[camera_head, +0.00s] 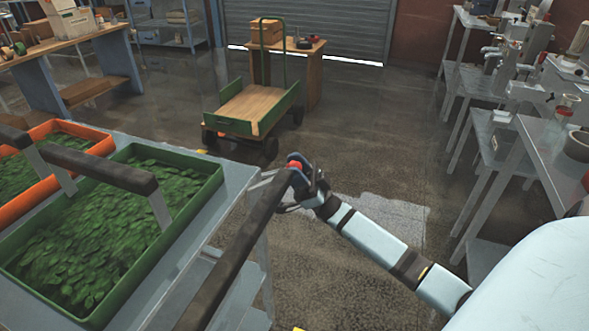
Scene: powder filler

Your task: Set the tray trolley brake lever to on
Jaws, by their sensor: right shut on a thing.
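The grey tray trolley (236,178) stands at the left and carries a green tray (212,192) and an orange tray (104,147) of green leaves. A dark push handle (240,250) runs along its right side. My right gripper (293,172) is at the far end of this handle, shut on a small red-tipped part, which looks like the brake lever (295,165). The fingers hide most of the lever, so I cannot tell its setting. My left gripper is not in view.
A green cart (235,128) with a wooden bed stands beyond the trolley. Grey benches with equipment (540,150) line the right side. A wooden workbench (70,45) is at the back left. The floor (370,140) between is clear.

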